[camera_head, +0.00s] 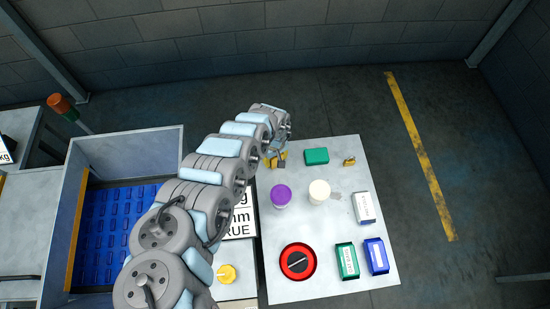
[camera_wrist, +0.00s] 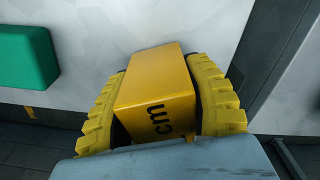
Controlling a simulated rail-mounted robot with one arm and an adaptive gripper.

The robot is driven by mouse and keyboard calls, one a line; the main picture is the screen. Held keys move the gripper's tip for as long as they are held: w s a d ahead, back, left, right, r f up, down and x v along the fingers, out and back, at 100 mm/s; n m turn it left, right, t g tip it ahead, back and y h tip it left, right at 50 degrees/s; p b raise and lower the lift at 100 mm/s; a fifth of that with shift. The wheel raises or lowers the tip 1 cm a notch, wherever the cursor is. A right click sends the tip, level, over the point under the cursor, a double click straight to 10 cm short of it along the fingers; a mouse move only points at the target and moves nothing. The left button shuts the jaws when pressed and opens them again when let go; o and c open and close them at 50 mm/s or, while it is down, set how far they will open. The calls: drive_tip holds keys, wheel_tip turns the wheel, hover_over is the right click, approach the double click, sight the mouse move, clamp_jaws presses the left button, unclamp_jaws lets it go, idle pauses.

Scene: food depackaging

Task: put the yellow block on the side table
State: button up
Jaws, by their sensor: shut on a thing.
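The yellow block (camera_wrist: 158,98), with dark "cm" lettering on one face, is between the two yellow ridged fingers of my gripper (camera_wrist: 160,105) in the wrist view. The fingers are shut on its two sides. In the head view my gripper (camera_head: 276,160) is at the back left corner of the white-topped side table (camera_head: 322,238). The block is mostly hidden there by my arm. The wrist view shows the pale table top (camera_wrist: 120,22) behind the block; I cannot tell whether the block touches it.
On the table are a green block (camera_head: 316,156), a small yellow piece (camera_head: 349,161), a purple-topped jar (camera_head: 281,195), a white jar (camera_head: 319,191), a white box (camera_head: 364,207), a red round dial (camera_head: 297,262), a green box (camera_head: 347,261) and a blue box (camera_head: 376,256). A blue-floored bin (camera_head: 128,143) stands left.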

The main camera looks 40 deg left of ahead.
drive_tip(key=shift+f, duration=0.1)
drive_tip(key=o, duration=1.1)
drive_tip(key=shift+o, duration=0.2)
drive_tip(key=shift+a+r+p, duration=0.1)
drive_tip(key=shift+r+p, duration=0.25)
drive_tip(key=shift+r, duration=3.3)
drive_tip(key=shift+r+p, duration=0.35)
drive_tip(key=shift+r, duration=2.15)
